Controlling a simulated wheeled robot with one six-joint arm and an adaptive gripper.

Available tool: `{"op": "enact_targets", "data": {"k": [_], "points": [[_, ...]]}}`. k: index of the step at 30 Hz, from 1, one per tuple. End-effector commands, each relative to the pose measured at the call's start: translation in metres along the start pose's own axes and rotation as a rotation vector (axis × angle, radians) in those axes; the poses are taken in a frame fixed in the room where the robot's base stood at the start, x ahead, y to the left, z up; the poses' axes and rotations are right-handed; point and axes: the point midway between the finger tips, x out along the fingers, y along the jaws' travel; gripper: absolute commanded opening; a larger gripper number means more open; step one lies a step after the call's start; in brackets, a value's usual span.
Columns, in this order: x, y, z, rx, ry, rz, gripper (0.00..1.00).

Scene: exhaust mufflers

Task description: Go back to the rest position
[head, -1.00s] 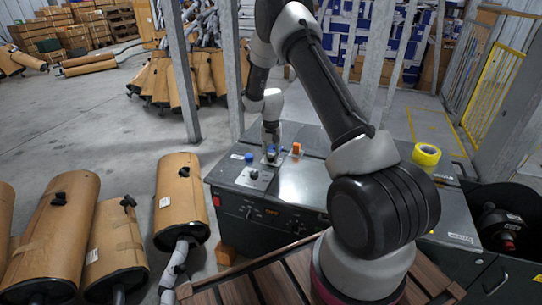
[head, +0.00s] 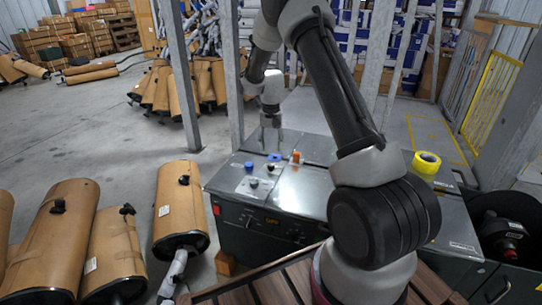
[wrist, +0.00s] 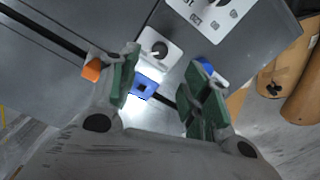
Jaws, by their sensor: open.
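My gripper (head: 271,145) is open above the grey workbench (head: 310,190), with its fingers pointing down. The wrist view shows its two green-padded fingers (wrist: 163,75) spread apart. A blue square piece with a dark centre (wrist: 143,88) lies on the bench surface, seen between the fingers. The same blue piece (head: 275,157) shows just below my gripper in the head view, with a gap between them. Nothing is held.
An orange block (head: 296,157), a blue knob (head: 249,166) and a yellow tape roll (head: 426,162) are on the bench. A grey post (head: 232,75) rises behind the bench.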

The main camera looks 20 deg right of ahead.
Motion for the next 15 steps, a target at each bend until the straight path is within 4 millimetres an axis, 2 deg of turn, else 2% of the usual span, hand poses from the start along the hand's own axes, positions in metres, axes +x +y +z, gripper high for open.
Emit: {"op": "enact_targets", "data": {"k": [3,6,15], "points": [[-0.015,0.0,0.0,0.0,0.001,-0.001,0.47],[-0.021,0.0,0.0,0.0,0.001,0.0,0.47],[-0.022,0.0,0.0,0.0,0.0,0.0,0.47]]}}
